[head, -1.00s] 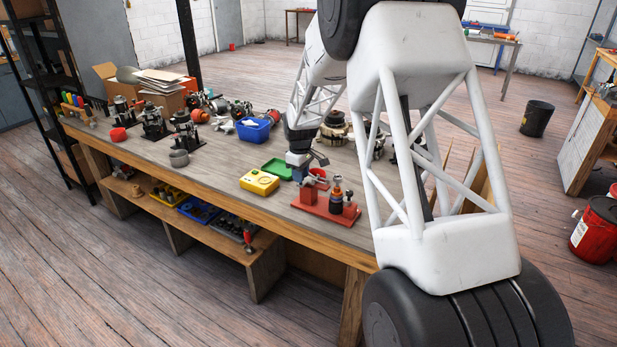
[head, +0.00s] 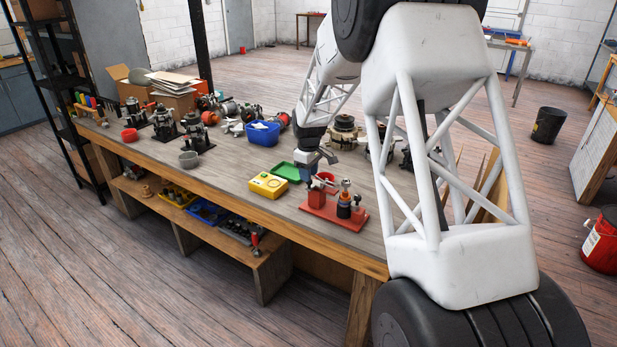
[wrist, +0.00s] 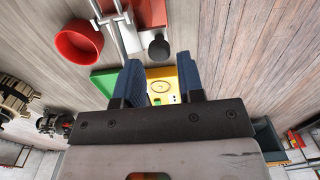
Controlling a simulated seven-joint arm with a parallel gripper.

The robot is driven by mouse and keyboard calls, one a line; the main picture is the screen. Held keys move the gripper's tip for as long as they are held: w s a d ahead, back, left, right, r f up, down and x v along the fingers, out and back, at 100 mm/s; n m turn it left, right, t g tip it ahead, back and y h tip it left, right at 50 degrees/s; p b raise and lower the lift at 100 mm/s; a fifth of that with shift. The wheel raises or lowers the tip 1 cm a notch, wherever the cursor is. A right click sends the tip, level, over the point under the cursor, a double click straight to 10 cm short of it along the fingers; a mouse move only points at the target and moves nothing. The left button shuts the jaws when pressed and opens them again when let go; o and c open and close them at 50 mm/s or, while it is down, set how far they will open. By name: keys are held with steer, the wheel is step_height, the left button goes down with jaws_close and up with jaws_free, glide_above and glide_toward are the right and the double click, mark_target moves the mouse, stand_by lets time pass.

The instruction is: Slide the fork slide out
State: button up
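The red fixture (head: 345,219) stands on the bench near its front edge, with a red block, a dark cylinder with an orange band, and a smaller post. In the wrist view, a pale metal forked piece (wrist: 111,22) with two bars lies over the red plate (wrist: 150,12); it looks like the fork slide. A dark round knob (wrist: 158,48) is close to its right. My gripper (wrist: 160,68) has its two blue fingers apart with nothing between them, below the knob in that view. In the head view, my gripper (head: 307,173) is just behind and left of the fixture.
A yellow box (head: 268,186) and green tray (head: 286,171) are left of the fixture. A red bowl (wrist: 79,42) is close to the forked piece. Blue bin (head: 259,134) and several alternator parts stand farther back. Bare bench lies left of the yellow box.

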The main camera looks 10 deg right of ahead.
steer(key=shift+r, duration=2.85)
steer(key=shift+s+r, duration=0.1)
steer(key=shift+s+r, duration=0.15)
steer(key=s+a+r+m, duration=0.1)
steer(key=s+r+m, duration=0.1)
steer(key=s+r, duration=0.5)
steer(key=s+r+m+t, duration=0.1)
steer(key=s+r, duration=0.1)
steer(key=s, duration=0.9)
steer(key=s+a+r+m, duration=0.1)
steer(key=s+r+m, duration=0.1)
steer(key=s+r, duration=0.5)
steer(key=s+f+m, duration=0.2)
steer(key=s, duration=1.2)
steer(key=s+f+m+t, duration=0.1)
steer(key=s+f+m, duration=0.1)
steer(key=s, duration=1.3)
steer(key=shift+s+a+f+t, duration=0.15)
steer(key=shift+f+t, duration=0.15)
steer(key=shift+f, duration=0.05)
